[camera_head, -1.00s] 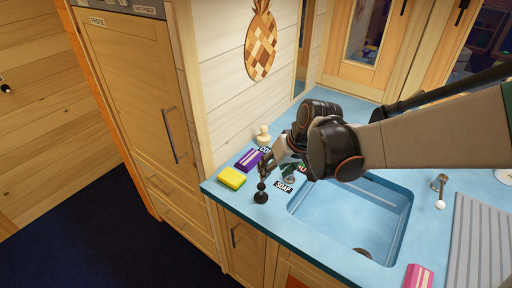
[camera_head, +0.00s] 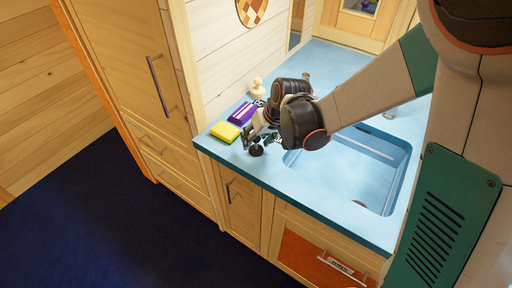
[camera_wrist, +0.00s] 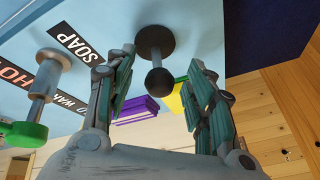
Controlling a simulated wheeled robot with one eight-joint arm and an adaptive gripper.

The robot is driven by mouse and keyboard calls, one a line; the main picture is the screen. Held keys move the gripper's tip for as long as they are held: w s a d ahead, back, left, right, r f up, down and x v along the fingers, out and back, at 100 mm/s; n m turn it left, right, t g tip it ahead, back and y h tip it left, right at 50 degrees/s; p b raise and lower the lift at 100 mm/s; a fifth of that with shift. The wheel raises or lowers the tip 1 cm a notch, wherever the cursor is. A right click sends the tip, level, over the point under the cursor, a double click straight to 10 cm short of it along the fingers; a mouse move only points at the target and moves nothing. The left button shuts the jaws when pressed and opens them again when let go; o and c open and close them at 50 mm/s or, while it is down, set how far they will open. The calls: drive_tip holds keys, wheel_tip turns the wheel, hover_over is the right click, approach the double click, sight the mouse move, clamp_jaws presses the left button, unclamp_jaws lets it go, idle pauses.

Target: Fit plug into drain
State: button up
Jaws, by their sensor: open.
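The black plug (camera_head: 256,151), with a ball-topped stem on a round disc, stands on the blue counter left of the sink. In the wrist view its disc (camera_wrist: 155,42) and ball knob (camera_wrist: 160,82) show between my fingers. My gripper (camera_wrist: 162,75) is open, with one finger on each side of the knob and a gap on both sides. In the head view my gripper (camera_head: 251,137) is just above and beside the plug. The drain (camera_head: 360,204) is a dark round spot in the basin floor, partly cut off by the basin's near wall.
The sink (camera_head: 395,185) is right of the plug. A yellow sponge (camera_head: 225,132) and purple box (camera_head: 242,113) lie close behind the gripper. A pale knobbed object (camera_head: 257,88) stands by the wall. A SOAP label (camera_wrist: 82,42) and green-ended metal fitting (camera_wrist: 40,95) are near my left finger.

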drive_tip(key=shift+f, duration=0.1)
drive_tip(key=shift+c, duration=0.6)
clamp_jaws()
